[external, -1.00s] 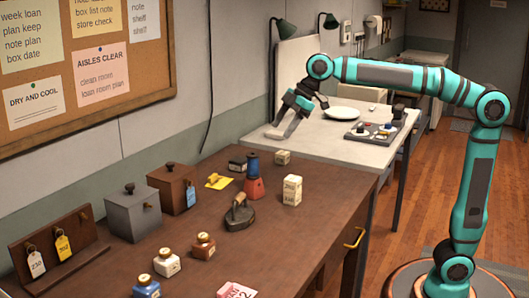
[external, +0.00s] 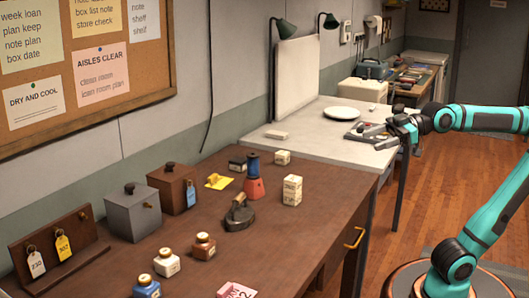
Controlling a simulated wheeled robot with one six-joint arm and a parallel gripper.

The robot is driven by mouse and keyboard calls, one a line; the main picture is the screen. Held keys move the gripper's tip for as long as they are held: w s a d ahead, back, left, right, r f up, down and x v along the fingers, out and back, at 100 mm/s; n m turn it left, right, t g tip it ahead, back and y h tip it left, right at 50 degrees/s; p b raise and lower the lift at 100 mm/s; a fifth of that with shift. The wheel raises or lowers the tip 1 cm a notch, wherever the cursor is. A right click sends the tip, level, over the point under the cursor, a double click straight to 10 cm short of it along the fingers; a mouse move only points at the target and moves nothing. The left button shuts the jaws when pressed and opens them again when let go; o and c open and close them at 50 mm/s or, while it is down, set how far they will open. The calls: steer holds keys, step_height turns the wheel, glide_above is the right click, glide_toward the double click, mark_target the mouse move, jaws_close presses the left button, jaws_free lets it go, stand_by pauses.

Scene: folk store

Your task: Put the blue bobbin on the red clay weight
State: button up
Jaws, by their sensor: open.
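The blue bobbin (external: 253,166) stands upright on the brown table. My gripper (external: 387,138) is well away to the right, over or beside the grey tray on the white table. It is open, and I see nothing held in it. The gripper partly hides the tray and its contents.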

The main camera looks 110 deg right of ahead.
steer(key=s+a+f+t+y, duration=0.1)
steer(key=s+a+f+t, duration=0.1)
steer(key=s, duration=0.5)
steer(key=shift+s+a+f+t, duration=0.15)
steer(key=shift+a+f+t, duration=0.15)
steer(key=shift+a, duration=0.45)
stand_by(0.3)
